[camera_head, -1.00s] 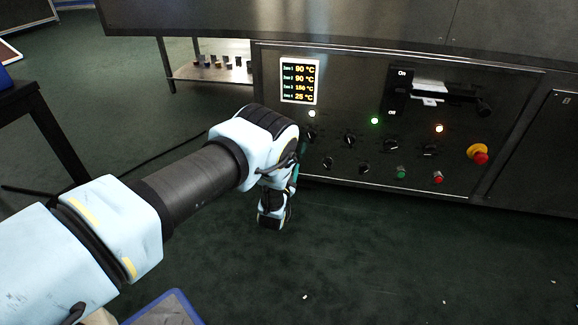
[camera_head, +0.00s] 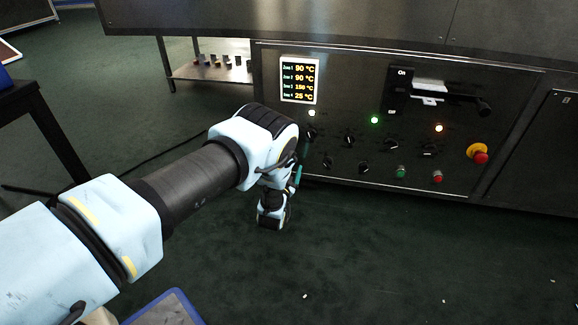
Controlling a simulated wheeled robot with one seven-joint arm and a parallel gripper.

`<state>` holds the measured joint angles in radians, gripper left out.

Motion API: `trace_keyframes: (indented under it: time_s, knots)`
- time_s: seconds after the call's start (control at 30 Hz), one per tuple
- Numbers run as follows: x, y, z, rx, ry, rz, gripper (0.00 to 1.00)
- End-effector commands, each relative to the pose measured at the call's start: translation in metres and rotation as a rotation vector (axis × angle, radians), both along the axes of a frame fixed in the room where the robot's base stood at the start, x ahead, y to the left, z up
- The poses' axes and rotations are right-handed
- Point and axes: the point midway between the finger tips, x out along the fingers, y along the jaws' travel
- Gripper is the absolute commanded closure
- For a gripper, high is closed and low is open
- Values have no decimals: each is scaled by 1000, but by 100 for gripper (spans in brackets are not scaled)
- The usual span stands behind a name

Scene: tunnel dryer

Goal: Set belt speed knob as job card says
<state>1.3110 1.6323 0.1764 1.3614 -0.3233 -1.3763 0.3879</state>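The control panel (camera_head: 335,105) of the dryer carries several black knobs in two rows below the indicator lamps. Visible ones include an upper knob (camera_head: 349,141), a lower knob (camera_head: 363,168) and another lower knob (camera_head: 328,162). Their labels are too small to read, so I cannot tell which is the belt speed knob. No job card can be made out.
A display (camera_head: 299,80) shows zone temperatures. A black switch handle (camera_head: 470,99) juts out at upper right. A red emergency button (camera_head: 479,154), a green button (camera_head: 401,171) and a red button (camera_head: 437,176) sit at right. The floor before the panel is mostly clear.

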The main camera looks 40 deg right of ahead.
Motion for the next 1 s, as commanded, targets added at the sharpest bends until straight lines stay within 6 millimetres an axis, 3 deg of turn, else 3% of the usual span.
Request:
trace_keyframes:
  time_s: [0.5,0.7,1.0]
  knots:
    - [-48,74,2,4,2,0,14]
    - [-56,88,0,1,1,0,14]
    - [-57,89,-1,1,1,0,14]
